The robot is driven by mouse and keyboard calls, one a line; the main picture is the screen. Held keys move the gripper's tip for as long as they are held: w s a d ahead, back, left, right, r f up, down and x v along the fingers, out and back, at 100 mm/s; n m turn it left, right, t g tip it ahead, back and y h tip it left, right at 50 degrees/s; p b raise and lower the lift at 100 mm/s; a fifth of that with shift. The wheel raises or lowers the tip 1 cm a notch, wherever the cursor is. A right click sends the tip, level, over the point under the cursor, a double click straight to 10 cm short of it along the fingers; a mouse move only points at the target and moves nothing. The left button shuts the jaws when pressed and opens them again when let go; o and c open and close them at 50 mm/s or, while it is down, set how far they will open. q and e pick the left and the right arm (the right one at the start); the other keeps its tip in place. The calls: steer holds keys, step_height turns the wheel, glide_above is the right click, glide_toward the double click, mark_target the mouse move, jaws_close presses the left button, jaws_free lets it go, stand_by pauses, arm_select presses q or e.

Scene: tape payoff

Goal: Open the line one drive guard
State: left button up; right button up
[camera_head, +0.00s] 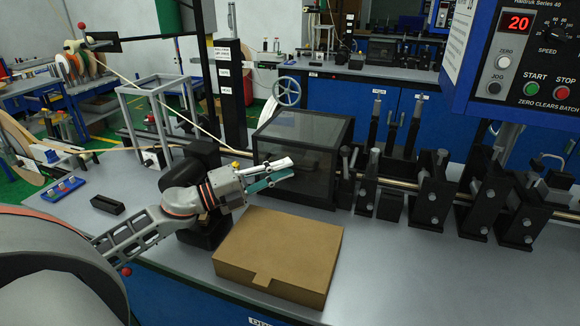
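A box-shaped guard (292,144) with clear dark panels and a black frame stands on the grey bench in the middle of the head view. It looks closed, with its lid down. I cannot read a label on it that says line one. My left gripper (284,169) is in front of the guard's left front side, its fingers pointing right. The fingers lie close to each other in this view, and I cannot tell whether they are apart. Nothing shows between them. Whether they touch the guard is unclear. My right gripper is not in view.
A closed cardboard box (278,262) lies in front of the guard. Black roller stands (432,190) line the bench to the right. A control panel (520,60) showing 20 hangs at upper right. A small black block (107,205) lies at left. The front right bench is clear.

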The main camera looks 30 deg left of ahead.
mark_target(302, 156)
arm_select(q)
steer(key=shift+x, duration=1.25)
jaws_close()
steer(key=shift+r, duration=0.1)
